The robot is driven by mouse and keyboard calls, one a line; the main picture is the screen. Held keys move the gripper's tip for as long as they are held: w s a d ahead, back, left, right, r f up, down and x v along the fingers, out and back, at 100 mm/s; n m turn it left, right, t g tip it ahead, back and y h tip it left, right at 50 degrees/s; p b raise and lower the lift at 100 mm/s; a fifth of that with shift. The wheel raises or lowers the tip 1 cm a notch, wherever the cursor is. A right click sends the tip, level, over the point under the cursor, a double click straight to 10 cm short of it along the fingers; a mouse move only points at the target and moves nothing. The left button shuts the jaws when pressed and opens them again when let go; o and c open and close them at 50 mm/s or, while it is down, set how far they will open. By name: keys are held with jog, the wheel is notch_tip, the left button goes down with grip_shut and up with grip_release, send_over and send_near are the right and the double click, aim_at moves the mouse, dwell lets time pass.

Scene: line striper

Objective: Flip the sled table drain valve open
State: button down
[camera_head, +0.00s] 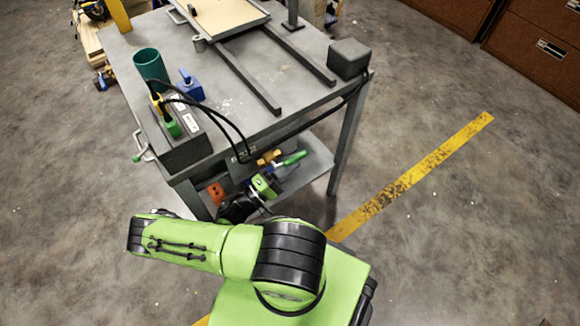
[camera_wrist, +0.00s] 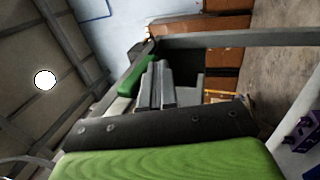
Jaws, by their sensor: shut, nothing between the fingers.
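In the head view a green lever-like handle (camera_head: 293,158) shows under the front edge of the sled table (camera_head: 262,75), beside small yellow-orange and blue parts. It may be the drain valve's handle; its open or shut position cannot be told. My gripper's green and black end is just below and left of it, with the fingertips not clear there. In the wrist view my gripper (camera_wrist: 156,82) has its grey fingers together with nothing between them. A green handle (camera_wrist: 137,76) lies close to their left side; whether they touch cannot be told.
The table top carries a green cup (camera_head: 150,66), a blue item (camera_head: 190,86), a control box (camera_head: 182,138) with black cables, rails and a black box (camera_head: 348,58). A lower shelf (camera_head: 310,165) and table legs bound the space around my gripper. Open floor lies right.

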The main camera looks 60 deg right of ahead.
dwell(0.4)
jog(key=v, duration=1.5)
jog(key=shift+a, duration=0.35)
jog(key=shift+w+f, duration=0.1)
